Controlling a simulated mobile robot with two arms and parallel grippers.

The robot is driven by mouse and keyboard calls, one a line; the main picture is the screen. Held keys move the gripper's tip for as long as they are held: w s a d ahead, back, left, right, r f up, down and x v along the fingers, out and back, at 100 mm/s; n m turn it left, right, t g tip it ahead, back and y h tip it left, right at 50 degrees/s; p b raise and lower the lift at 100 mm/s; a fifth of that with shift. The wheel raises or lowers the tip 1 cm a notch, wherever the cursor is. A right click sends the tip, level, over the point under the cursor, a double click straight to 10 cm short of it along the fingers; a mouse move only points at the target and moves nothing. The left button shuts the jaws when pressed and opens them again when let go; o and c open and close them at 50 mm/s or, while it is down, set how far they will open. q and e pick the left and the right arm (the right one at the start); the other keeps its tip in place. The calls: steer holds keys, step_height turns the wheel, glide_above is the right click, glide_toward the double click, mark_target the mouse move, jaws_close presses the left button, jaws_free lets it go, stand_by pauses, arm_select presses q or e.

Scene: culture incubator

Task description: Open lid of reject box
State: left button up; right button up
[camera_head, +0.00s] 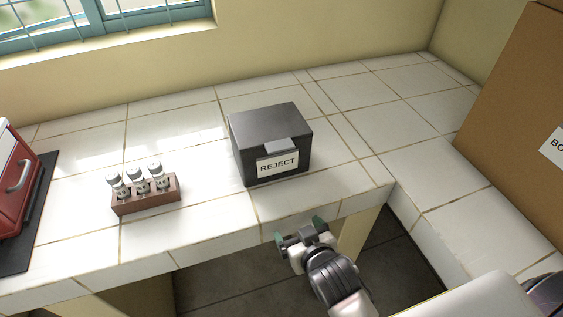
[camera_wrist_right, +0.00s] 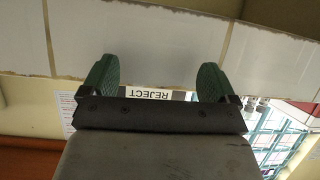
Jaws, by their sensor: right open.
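The dark grey reject box (camera_head: 271,144) stands on the white tiled counter with its lid closed. A grey tab (camera_head: 283,146) sticks out at the lid's front edge, above a white label reading REJECT. My right gripper (camera_head: 299,229) is open and empty, in front of the counter's front edge and apart from the box. In the right wrist view its two green fingers (camera_wrist_right: 157,84) are spread, and the REJECT label (camera_wrist_right: 148,94) shows upside down between them, partly hidden by the gripper body. My left gripper is not in view.
A brown rack (camera_head: 146,196) with three white-capped vials stands left of the box. A red case (camera_head: 14,187) with a handle sits on a dark mat at the far left. A large cardboard box (camera_head: 515,125) stands at the right. The tiles around the reject box are clear.

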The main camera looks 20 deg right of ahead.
mark_target(282, 151)
step_height(282, 151, up, 15)
steer(key=t, duration=0.5)
steer(key=shift+m, duration=0.4)
steer(key=w+p, duration=0.1)
steer(key=w, duration=1)
steer(key=shift+a+p, duration=0.2)
steer(key=shift+p, duration=0.15)
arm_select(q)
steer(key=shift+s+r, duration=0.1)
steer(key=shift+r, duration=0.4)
